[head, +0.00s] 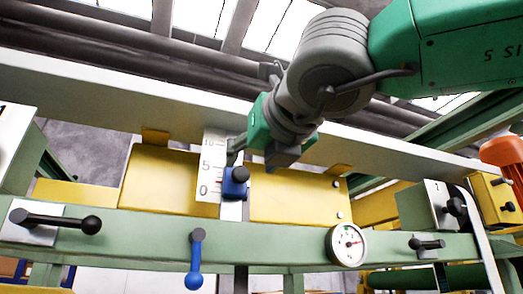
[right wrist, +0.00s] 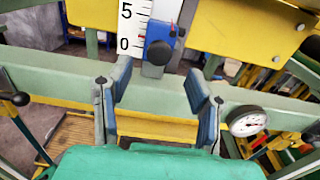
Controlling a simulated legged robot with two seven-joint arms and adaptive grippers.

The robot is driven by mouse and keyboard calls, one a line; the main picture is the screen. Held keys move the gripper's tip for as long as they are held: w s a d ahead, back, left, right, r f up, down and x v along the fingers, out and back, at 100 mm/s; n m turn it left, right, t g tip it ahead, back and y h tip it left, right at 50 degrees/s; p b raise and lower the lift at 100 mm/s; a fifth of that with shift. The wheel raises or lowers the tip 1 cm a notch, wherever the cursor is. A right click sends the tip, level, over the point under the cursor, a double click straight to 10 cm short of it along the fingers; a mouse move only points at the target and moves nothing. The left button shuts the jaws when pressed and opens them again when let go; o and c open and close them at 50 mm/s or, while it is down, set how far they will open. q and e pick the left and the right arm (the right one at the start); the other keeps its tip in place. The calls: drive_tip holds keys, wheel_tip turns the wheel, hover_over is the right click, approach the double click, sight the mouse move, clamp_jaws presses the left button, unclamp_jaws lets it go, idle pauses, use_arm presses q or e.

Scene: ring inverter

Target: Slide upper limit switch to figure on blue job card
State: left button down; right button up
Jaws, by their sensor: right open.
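A blue slider block with a black knob (head: 236,182) sits beside the lower part of a white scale (head: 210,165) marked 0, 5 and 10. I take it as the limit switch. In the right wrist view the blue slider (right wrist: 158,42) is just above and beyond the fingertips, next to the scale (right wrist: 131,28), with a small red mark between 0 and 5. My right gripper (head: 259,155) is open and empty, close to the slider; its fingers (right wrist: 161,85) stand wide apart in the right wrist view. I can make out no blue job card. My left gripper is out of view.
A green rail (head: 120,225) runs across below, carrying a black-handled lever (head: 60,221), a hanging blue lever (head: 196,260) and a round dial gauge (head: 346,244). Yellow panels (head: 160,185) stand behind the scale. A grey beam (head: 90,95) crosses above them.

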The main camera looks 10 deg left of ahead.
drive_tip(key=v, duration=0.4)
drive_tip(key=shift+s+d+f, duration=0.1)
drive_tip(key=shift+s+d, duration=0.1)
drive_tip(key=shift+s, duration=0.05)
drive_tip(key=shift+a, duration=0.15)
